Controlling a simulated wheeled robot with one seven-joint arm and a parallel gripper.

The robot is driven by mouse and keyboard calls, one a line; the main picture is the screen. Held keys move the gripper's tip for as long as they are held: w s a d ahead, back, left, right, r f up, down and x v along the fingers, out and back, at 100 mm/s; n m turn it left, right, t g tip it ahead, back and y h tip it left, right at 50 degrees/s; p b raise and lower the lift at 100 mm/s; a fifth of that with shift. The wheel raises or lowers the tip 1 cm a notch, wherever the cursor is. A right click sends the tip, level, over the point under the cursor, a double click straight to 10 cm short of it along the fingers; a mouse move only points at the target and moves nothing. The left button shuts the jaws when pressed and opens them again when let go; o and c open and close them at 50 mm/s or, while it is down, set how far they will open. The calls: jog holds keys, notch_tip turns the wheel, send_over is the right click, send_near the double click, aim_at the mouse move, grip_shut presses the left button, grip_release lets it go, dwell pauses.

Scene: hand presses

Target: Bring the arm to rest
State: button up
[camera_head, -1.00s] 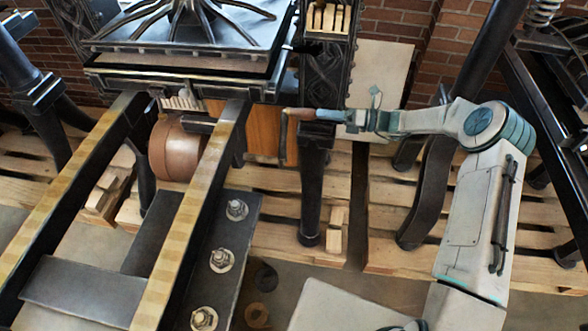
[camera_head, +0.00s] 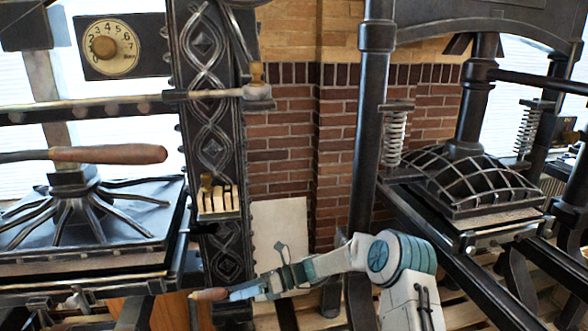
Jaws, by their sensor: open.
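My arm (camera_head: 335,262) reaches in from the lower right, a white and teal arm with its elbow bent. My gripper (camera_head: 236,292) points left at the wooden grip of a crank handle (camera_head: 208,294) on the left press. The gripper is open, and its fingertips are at or close to the right end of this grip. I cannot tell whether they touch it. The fingers are small and partly blend with the dark parts around them.
The left press has a dark ornate column (camera_head: 215,160), a flat ribbed plate (camera_head: 85,225) and a wooden-handled lever (camera_head: 108,154). A second press (camera_head: 465,180) with springs stands at right. A pale board (camera_head: 280,232) leans against the brick wall (camera_head: 285,165) behind my arm.

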jog(key=s+d+r+n+t+h, duration=0.2)
jog(key=s+d+r+n+h, duration=0.2)
jog(key=s+d+n, duration=0.3)
jog(key=s+d+r+n+t+h, duration=0.3)
jog(key=s+d+r+n+h, duration=0.2)
jog(key=s+d, duration=0.7)
jog(key=s+d+r+n+t+h, duration=0.2)
jog(key=s+d+r+n+h, duration=0.3)
jog(key=s+d+n, duration=0.4)
jog(key=s+d+h, duration=0.1)
jog(key=d, duration=0.2)
jog(key=shift+r+n+t+h, duration=0.25)
jog(key=shift+n+t+h, duration=0.05)
jog(key=shift+n+t, duration=0.1)
